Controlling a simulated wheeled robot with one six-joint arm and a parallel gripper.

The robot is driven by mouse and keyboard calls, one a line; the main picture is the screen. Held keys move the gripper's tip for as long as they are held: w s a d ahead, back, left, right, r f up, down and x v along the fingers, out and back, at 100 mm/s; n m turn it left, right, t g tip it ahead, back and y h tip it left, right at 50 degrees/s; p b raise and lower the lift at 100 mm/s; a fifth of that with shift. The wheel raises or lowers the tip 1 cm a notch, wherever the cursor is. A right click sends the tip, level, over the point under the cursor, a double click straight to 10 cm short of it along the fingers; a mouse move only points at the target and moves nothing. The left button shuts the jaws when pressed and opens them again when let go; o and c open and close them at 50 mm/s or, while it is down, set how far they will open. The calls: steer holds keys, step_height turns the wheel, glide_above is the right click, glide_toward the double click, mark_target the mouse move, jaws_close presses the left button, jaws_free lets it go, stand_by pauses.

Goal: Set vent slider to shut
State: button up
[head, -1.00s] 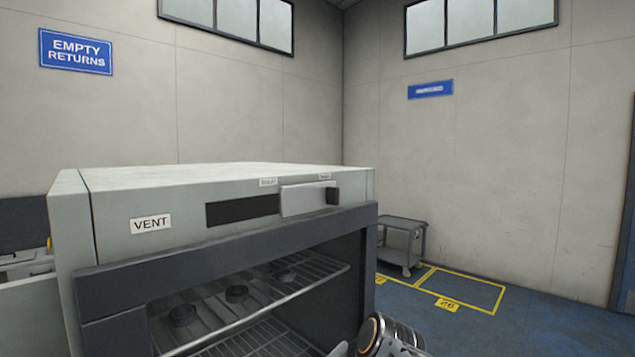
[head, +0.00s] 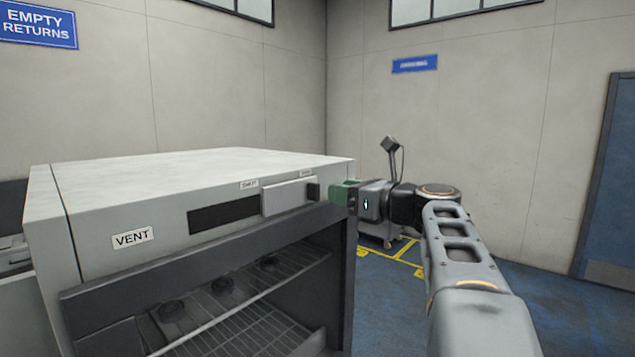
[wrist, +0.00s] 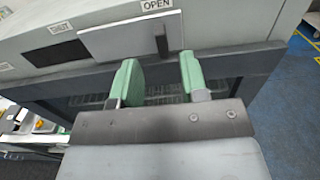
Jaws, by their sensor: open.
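The vent slider (head: 286,197) is a light grey plate with a dark upright handle (head: 313,191) at its right end. It sits at the right of its track, by the OPEN label (wrist: 157,5). The dark slot (head: 223,213) is bare to its left, near the SHUT label (wrist: 62,27). My gripper (head: 345,193), with green fingers, is just right of the handle in the head view. In the wrist view my gripper (wrist: 159,75) is open and empty. The handle shows ahead of the fingers, between their lines and apart from them.
The slider is on the front of a grey oven-like cabinet (head: 190,172) with a VENT label (head: 133,237). Below is an open chamber with wire racks (head: 235,310) and several dark round items. A cart (head: 375,231) stands behind my arm. Blue floor at right is clear.

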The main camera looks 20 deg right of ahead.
mark_target(319, 186)
steer(key=p+x, duration=0.1)
steer(key=x, duration=0.6)
steer(key=shift+w+a+p, duration=0.1)
steer(key=shift+w+p, duration=0.05)
steer(key=shift+p, duration=0.15)
jaws_close()
